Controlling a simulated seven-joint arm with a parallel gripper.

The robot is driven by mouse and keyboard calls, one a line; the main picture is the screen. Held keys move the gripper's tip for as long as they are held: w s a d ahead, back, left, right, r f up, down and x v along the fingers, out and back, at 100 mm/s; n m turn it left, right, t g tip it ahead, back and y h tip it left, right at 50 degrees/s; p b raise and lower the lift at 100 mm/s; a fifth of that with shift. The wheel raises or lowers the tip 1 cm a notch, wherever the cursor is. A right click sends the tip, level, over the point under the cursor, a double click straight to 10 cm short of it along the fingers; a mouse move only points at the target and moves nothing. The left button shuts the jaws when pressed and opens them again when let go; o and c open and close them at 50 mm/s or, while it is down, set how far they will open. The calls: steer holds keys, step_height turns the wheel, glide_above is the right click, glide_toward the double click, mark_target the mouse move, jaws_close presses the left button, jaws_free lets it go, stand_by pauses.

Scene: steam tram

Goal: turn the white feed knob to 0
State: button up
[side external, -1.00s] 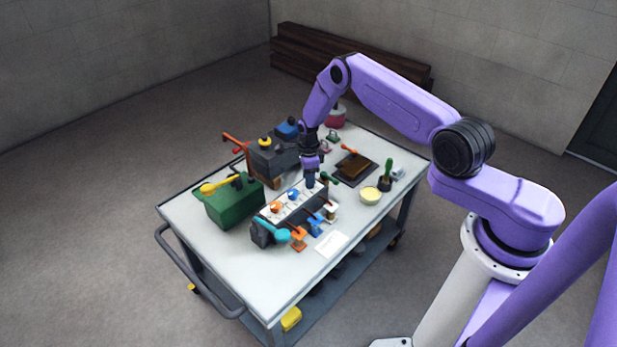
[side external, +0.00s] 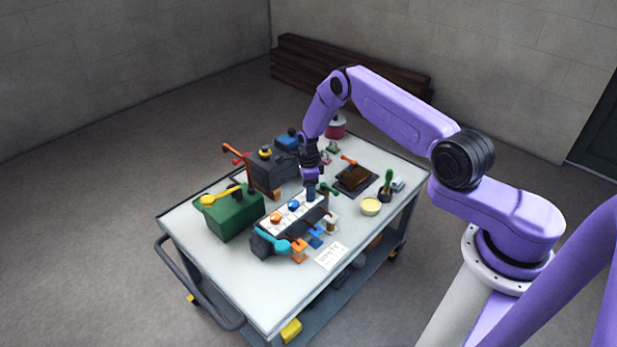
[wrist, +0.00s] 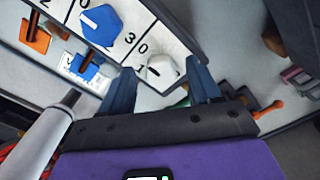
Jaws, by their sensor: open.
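The white feed knob (wrist: 160,70) sits at the end of the white dial panel (wrist: 143,30) in the wrist view, with printed figures near it. I cannot read clearly where its pointer stands. My gripper (wrist: 160,86) is open, with one dark finger on each side of the white knob; I cannot tell whether either finger touches it. In the side view my gripper (side external: 311,194) points down at the far end of the panel (side external: 284,221) and hides the white knob. A blue knob (wrist: 101,24) is beside it on the panel, and an orange knob (side external: 275,217) is farther along.
Coloured levers line the panel's front, including an orange one (side external: 298,250) and a blue one (side external: 315,238). A green box (side external: 232,216) stands left and a dark machine block (side external: 273,173) behind.

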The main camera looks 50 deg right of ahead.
step_height(320, 180, up, 17)
stand_by(0.6)
steer(key=shift+r, duration=0.15)
steer(key=s+a+r+n, duration=1.3)
steer(key=a+r+n, duration=0.1)
steer(key=a+n, duration=0.35)
steer(key=s+d+r+n, duration=0.1)
steer(key=s+r+n, duration=0.1)
steer(key=s+n, duration=0.8)
steer(key=s+d+r+n, duration=0.2)
steer(key=s+n, duration=0.8)
steer(key=s, duration=0.7)
steer(key=shift+s+d+r, duration=0.15)
steer(key=shift+d+r, duration=0.05)
steer(key=shift+r, duration=0.1)
steer(key=shift+n, duration=0.25)
